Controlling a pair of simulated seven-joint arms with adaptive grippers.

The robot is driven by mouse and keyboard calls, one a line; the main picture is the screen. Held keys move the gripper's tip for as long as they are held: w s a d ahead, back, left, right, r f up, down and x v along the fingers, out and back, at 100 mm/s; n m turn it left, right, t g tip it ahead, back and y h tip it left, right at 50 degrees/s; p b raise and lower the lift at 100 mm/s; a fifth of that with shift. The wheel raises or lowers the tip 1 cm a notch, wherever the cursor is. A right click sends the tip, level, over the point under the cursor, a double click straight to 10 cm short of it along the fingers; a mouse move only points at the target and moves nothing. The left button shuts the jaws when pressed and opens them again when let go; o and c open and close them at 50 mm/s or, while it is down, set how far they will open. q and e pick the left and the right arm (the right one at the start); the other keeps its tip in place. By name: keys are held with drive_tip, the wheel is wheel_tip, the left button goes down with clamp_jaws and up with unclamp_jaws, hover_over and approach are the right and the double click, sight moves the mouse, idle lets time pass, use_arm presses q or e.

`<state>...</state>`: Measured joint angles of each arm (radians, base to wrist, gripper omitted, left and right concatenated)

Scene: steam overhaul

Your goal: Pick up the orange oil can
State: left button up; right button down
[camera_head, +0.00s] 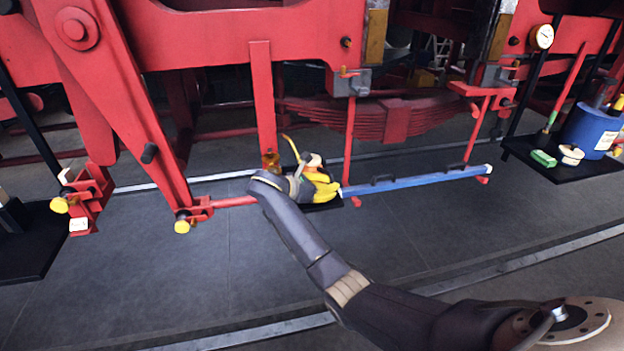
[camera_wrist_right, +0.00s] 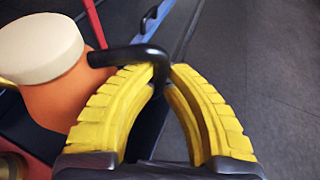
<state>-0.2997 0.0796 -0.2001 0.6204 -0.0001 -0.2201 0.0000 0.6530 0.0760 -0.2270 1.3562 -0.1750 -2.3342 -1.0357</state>
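The orange oil can (camera_head: 313,160) has a cream cap and a thin yellow spout and stands on a small dark shelf, partly hidden by my right gripper. In the right wrist view the can's orange body (camera_wrist_right: 62,100) and black handle (camera_wrist_right: 130,56) show at the left. My right gripper (camera_head: 322,184) has yellow ribbed fingers. In the wrist view its fingertips (camera_wrist_right: 163,76) come together with the can's handle between them, apparently touching it on both sides. The can's lower part is hidden. My left gripper is not in view.
An amber jar (camera_head: 270,160) stands just left of the can. A blue bar (camera_head: 415,181) with black handles runs to the right. Red locomotive rods (camera_head: 130,110) rise behind and left. A black shelf at right holds a blue container (camera_head: 590,130). The floor in front is clear.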

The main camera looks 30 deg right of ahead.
sight(332, 179)
drive_tip(key=shift+r, duration=0.2)
idle(0.3)
wheel_tip(332, 179, up, 3)
drive_tip(key=shift+f, duration=0.15)
drive_tip(key=shift+s+a+r, duration=0.15)
drive_tip(key=shift+s+r, duration=0.05)
drive_tip(key=shift+s, duration=0.1)
drive_tip(key=s+a, duration=0.4)
drive_tip(key=s, duration=1.3)
drive_tip(key=shift+w+r, duration=0.1)
drive_tip(key=shift+r, duration=0.05)
